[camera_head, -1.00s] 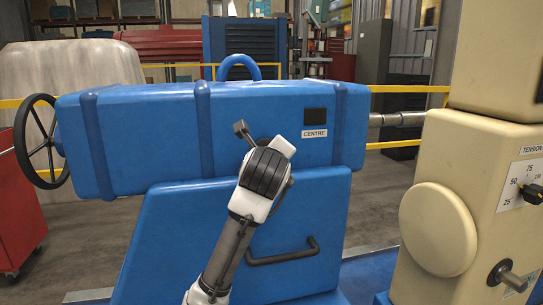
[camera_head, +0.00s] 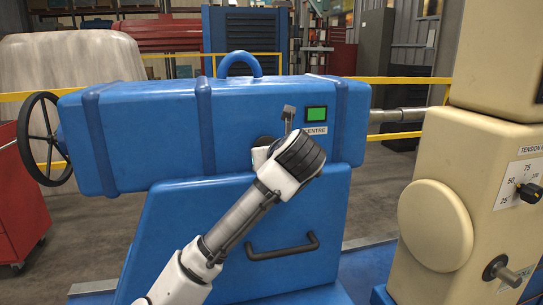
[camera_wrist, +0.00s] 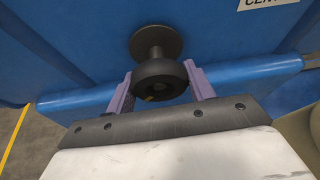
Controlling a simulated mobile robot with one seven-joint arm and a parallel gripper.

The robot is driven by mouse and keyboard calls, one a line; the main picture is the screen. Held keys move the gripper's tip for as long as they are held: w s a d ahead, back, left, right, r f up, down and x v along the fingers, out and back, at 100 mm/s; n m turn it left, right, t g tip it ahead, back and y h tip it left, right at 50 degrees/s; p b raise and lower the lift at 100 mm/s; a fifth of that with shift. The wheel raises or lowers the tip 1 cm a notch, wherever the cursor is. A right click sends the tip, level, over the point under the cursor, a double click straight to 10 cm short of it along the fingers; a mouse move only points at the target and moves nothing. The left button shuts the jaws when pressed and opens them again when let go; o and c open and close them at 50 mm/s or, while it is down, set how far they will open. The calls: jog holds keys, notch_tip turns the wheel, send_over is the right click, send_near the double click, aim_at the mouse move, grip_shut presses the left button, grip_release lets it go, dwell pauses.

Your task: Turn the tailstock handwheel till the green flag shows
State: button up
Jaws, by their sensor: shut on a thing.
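The blue tailstock (camera_head: 225,130) has a small window (camera_head: 317,113) above its CENTRE label, and the window shows green. A black spoked handwheel (camera_head: 42,138) is on the tailstock's left end, well away from my gripper. My gripper (camera_wrist: 160,84) is shut on a round dark knob (camera_wrist: 158,72) on the tailstock's front face, one finger on each side. The knob stands out from a round flange on a short stem. In the head view my wrist hides most of my gripper (camera_head: 264,155) and part of the knob.
A black bar handle (camera_head: 284,247) is on the blue pedestal below my wrist. A cream machine housing (camera_head: 470,200) with a tension dial (camera_head: 529,192) stands at the right. A red cabinet (camera_head: 18,195) is at the far left, and yellow rails (camera_head: 400,80) run behind.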

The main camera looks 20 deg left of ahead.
jog(key=shift+f+m, duration=0.15)
jog(key=shift+m, duration=0.15)
dwell(0.4)
jog(key=o, duration=1)
jog(key=b+v, duration=0.2)
jog(key=v, duration=1.2)
jog(key=shift+w+d+b, duration=0.1)
jog(key=shift+w+b, duration=0.1)
jog(key=shift+b, duration=0.2)
